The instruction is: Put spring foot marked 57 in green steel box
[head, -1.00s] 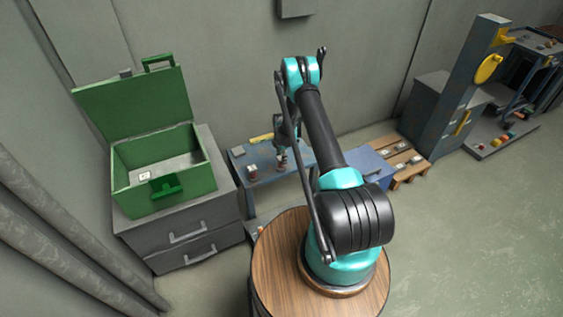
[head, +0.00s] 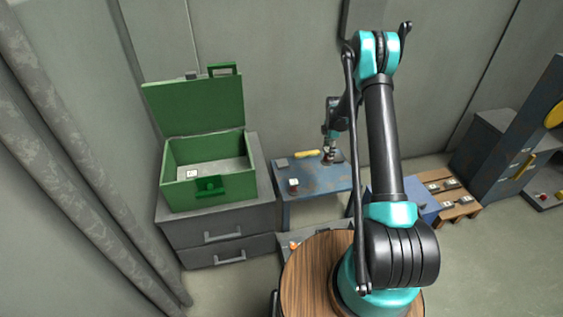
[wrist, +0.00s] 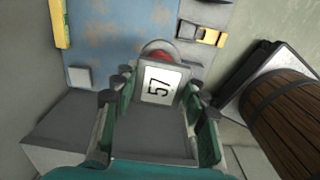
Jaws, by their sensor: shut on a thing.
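The spring foot (wrist: 160,85), a grey piece with a white plate marked 57, sits between the fingers of my gripper (wrist: 155,108) in the wrist view. My gripper is shut on it. A red rounded part shows just behind the plate. In the head view my gripper (head: 329,154) is small, above the blue worktable, and the foot is hard to make out there. The green steel box (head: 208,188) stands left of my gripper with its lid raised. A small white-labelled piece (head: 192,174) lies inside it.
The box stands on a grey drawer cabinet (head: 222,232). The blue worktable (head: 318,182) carries a yellow bar (head: 307,153), a grey block (head: 282,163) and a small white-labelled piece (head: 293,184). A wooden pallet (head: 462,212) with labelled pieces lies at right.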

